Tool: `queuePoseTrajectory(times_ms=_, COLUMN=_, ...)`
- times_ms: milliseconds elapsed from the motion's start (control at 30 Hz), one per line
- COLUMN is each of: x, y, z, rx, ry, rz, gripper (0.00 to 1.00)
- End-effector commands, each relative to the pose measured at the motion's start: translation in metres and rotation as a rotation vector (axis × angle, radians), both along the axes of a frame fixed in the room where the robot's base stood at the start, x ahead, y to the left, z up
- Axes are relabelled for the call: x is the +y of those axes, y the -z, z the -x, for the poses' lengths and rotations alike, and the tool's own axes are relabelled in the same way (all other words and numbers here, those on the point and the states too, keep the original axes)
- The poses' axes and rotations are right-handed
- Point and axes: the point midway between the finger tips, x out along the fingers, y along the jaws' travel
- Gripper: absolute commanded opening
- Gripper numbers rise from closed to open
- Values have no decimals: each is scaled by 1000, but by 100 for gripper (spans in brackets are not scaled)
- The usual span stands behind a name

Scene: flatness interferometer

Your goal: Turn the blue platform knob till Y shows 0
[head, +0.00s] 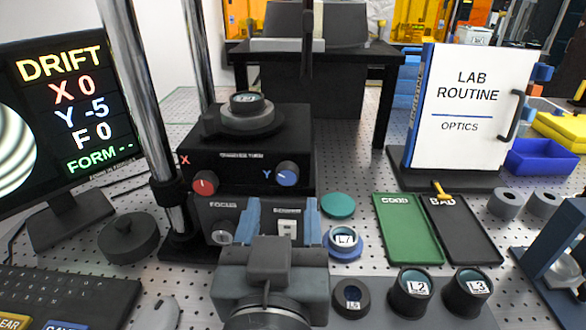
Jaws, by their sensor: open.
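The blue platform knob (287,174), marked Y, sits on the right of the black platform's (245,150) front face. A white line marks the knob's face. The monitor (68,110) at the left shows DRIFT, X 0, Y -5, F 0 and FORM with dashes. My gripper (282,212) is open and empty, with its two blue-grey fingers apart. In the picture the fingertips are just below the blue knob, in front of the lower box face. I cannot tell the exact gap between them and the knob.
A red X knob (204,183) is left of the blue one. A lens (247,104) sits on the platform. Chrome posts (145,100) stand at left. Lens L7 (343,240), a green tray (408,228) and a black tray (462,230) lie right. Lenses L2 (412,290) and L3 (468,290) are nearer.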

Motion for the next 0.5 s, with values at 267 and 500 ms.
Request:
queuePoseTrajectory(times_ms=267, x=-2, y=-3, z=-40, rx=0, ry=2, rz=0, gripper=59)
queuePoseTrajectory(times_ms=500, x=-3, y=-1, z=-68, rx=2, ry=0, rz=0, gripper=59)
